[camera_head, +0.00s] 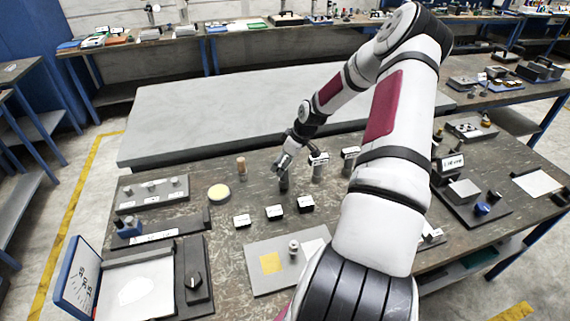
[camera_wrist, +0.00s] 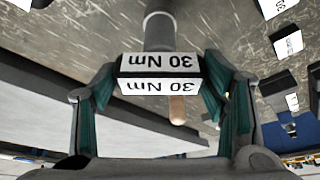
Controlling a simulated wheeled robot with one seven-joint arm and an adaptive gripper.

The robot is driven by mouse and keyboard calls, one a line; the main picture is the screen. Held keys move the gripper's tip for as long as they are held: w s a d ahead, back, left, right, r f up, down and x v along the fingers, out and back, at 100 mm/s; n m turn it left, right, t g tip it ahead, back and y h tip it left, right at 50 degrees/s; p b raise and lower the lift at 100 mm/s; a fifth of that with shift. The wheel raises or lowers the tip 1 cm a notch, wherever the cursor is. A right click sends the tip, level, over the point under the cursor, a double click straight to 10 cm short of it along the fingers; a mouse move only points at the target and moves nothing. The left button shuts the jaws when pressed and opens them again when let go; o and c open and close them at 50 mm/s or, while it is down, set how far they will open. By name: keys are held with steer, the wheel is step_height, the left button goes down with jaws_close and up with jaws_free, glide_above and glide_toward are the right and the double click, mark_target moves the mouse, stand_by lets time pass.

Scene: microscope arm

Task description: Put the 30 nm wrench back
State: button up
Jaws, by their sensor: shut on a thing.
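The 30 Nm wrench shows in the wrist view as a block with white "30 Nm" labels (camera_wrist: 160,72) and a grey cylindrical shaft (camera_wrist: 158,32). My gripper (camera_wrist: 160,85) has its teal-padded fingers on both sides of the block, shut on it. In the head view my gripper (camera_head: 285,165) is over the table left of two upright labelled tools, and the wrench's dark lower part (camera_head: 284,184) shows beneath it. Whether its lower end touches the table is unclear. Three small labelled dark blocks (camera_head: 274,212) stand in a row nearer the camera; their print is too small to read.
The upright labelled tools (camera_head: 318,167) (camera_head: 350,160) stand close to the right of my gripper. A grey plate (camera_head: 262,284) is in front. A long grey slab (camera_head: 180,130) lies behind.

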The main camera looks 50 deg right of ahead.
steer(key=shift+f, duration=0.4)
steer(key=shift+f, duration=0.15)
steer(key=o, duration=1.5)
steer(key=shift+o, duration=0.2)
